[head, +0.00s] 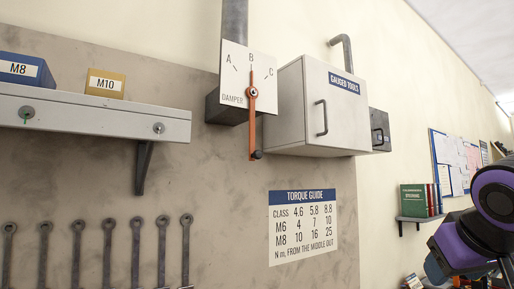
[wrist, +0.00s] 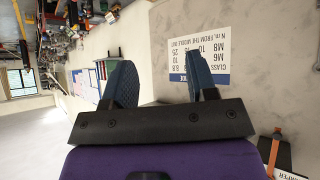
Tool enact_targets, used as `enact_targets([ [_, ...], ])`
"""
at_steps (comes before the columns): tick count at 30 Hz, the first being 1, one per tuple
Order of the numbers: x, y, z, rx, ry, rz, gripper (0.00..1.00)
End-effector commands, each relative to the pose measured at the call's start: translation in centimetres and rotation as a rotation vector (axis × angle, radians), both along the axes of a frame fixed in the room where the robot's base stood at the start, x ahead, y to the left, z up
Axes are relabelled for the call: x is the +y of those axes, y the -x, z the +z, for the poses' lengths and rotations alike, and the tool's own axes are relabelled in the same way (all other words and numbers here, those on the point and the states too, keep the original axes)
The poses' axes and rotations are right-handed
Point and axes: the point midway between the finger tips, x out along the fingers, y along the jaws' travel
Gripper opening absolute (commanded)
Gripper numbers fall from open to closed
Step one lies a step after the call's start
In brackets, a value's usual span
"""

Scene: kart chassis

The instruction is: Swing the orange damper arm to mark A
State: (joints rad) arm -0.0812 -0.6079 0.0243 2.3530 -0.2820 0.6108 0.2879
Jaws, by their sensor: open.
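The orange damper arm (head: 253,130) hangs almost straight down from its pivot on a white plate (head: 239,88) marked A, B and C. Its short pointer end is up at B; A is to the left and C to the right. A dark knob (head: 257,155) is at its lower end. In the wrist view, which is upside down, the orange arm (wrist: 274,148) shows at the lower right, outside the jaws. My gripper (wrist: 163,82) is open and empty, apart from the damper arm. In the head view my purple arm is at the lower right.
A grey cabinet (head: 292,112) labelled Gauged Tools sits close right of the damper arm. A shelf (head: 90,112) with M8 and M10 boxes is at left, above hanging wrenches (head: 106,245). A torque guide (head: 303,227) is on the wall below. The wall directly under the damper arm is clear.

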Motion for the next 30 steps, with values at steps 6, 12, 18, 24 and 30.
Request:
enact_targets([
  [6, 7.5, -11.7, 11.0, -0.411, -0.038, 0.17, 0.52],
  [12, 17.5, -17.3, 18.0, -0.645, -0.174, 0.438, 0.52],
  [18, 23.4, -18.5, 20.5, -0.712, -0.269, 0.62, 0.52],
  [24, 24.8, -19.3, 20.8, -0.718, -0.287, 0.651, 0.52],
  [30, 26.4, -21.8, 20.7, -0.717, -0.287, 0.649, 0.52],
])
